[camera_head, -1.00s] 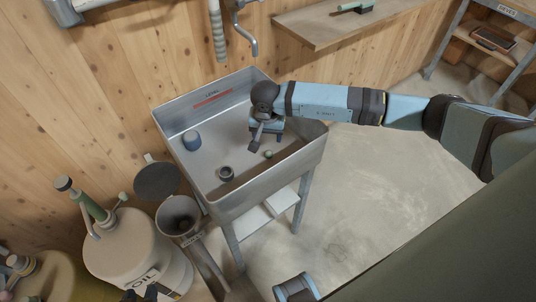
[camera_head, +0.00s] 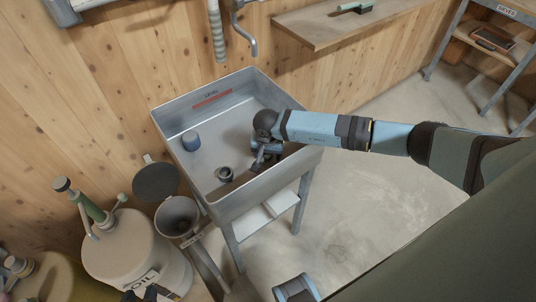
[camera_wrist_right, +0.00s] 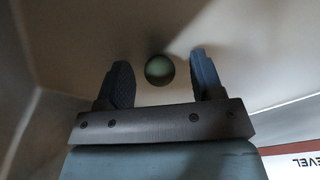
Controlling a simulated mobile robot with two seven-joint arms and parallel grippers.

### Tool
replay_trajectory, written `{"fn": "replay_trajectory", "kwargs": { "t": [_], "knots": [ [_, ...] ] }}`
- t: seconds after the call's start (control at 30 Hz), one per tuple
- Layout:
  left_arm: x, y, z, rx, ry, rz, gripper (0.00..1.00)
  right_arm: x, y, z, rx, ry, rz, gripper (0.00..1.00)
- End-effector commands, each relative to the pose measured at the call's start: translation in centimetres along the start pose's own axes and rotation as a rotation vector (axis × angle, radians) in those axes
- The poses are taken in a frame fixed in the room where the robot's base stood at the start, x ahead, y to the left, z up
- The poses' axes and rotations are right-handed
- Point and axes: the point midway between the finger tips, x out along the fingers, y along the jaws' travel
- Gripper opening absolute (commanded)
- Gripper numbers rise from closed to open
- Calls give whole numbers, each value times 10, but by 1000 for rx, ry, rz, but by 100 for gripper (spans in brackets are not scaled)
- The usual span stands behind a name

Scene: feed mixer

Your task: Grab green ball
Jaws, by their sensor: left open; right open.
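The small green ball (camera_wrist_right: 159,69) shows between the two blue fingertips of my right gripper (camera_wrist_right: 157,80) in the right wrist view. The fingers are open, with a gap visible on both sides of the ball. In the head view my right gripper (camera_head: 262,158) reaches down into the grey metal sink (camera_head: 222,130), near its front right wall. The ball is hidden there behind the gripper.
An oil can (camera_head: 130,250) and a funnel (camera_head: 177,216) stand at the left.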

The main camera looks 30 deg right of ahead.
Motion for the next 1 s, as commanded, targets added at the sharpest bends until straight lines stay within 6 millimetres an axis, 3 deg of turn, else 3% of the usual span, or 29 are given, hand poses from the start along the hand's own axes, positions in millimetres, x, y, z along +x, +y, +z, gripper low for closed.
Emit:
{"fn": "replay_trajectory", "kwargs": {
  "t": [0.03,0.27,0.73,0.87,1.0],
  "knots": [
    [0,0,0,0,0,0,43,0,0,0,0,0,0,61],
    [0,0,0,1,0,0,43,0,0,0,0,0,0,8],
    [-1,-2,1,9,-3,0,43,-5,0,-1,0,1,0,7],
    [-2,-2,1,8,-4,0,43,-16,0,-3,-1,2,-1,7],
    [-2,-2,0,5,-6,0,43,-39,0,-6,-1,3,-2,7]
  ]
}}
